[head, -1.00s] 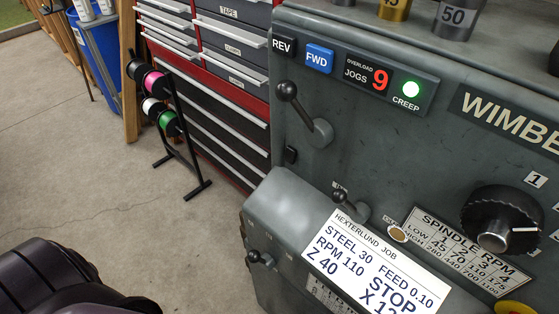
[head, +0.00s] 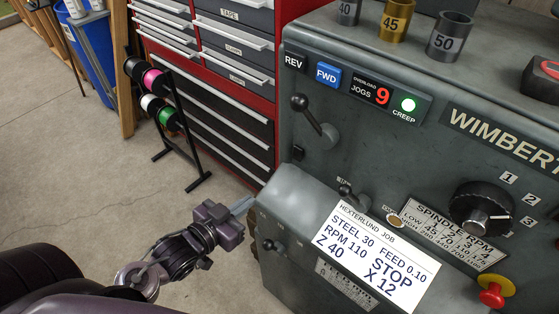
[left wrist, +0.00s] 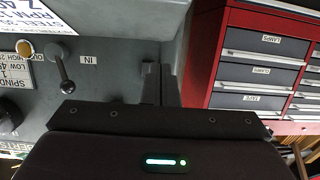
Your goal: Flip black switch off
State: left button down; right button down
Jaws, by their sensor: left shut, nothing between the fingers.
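A small black switch-like piece (head: 298,152) sits on the left edge of the grey lathe headstock (head: 340,190), below the long black-knobbed lever (head: 312,115). It is too small to tell which way it is set. My left gripper (head: 243,205) is shut and empty, beside the lathe's left end, lower and further left than the black piece. In the left wrist view its thin grey fingers (left wrist: 158,84) point up the picture, between the lathe face and the red cabinet; whether they touch the lathe I cannot tell. My right gripper is not in view.
Short levers (head: 350,196) and a job card (head: 372,258) are on the lathe front, with a red stop button (head: 492,294) at lower right. A red tool cabinet (head: 215,100) and a spool rack (head: 175,135) stand behind.

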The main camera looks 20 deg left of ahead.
aim_at(298, 154)
pick_arm(q)
jog(key=shift+m+t+h, duration=0.3)
jog(key=shift+h, duration=0.1)
jog(key=r, duration=0.2)
jog(key=d+r, duration=0.1)
jog(key=r, duration=0.1)
jog(key=shift+s+r, duration=0.2)
jog(key=shift+r, duration=0.15)
jog(key=p+x, duration=0.4)
jog(key=x, duration=0.9)
jog(key=shift+w+d, duration=0.2)
jog(key=shift+w, duration=0.2)
jog(key=shift+w+f, duration=0.1)
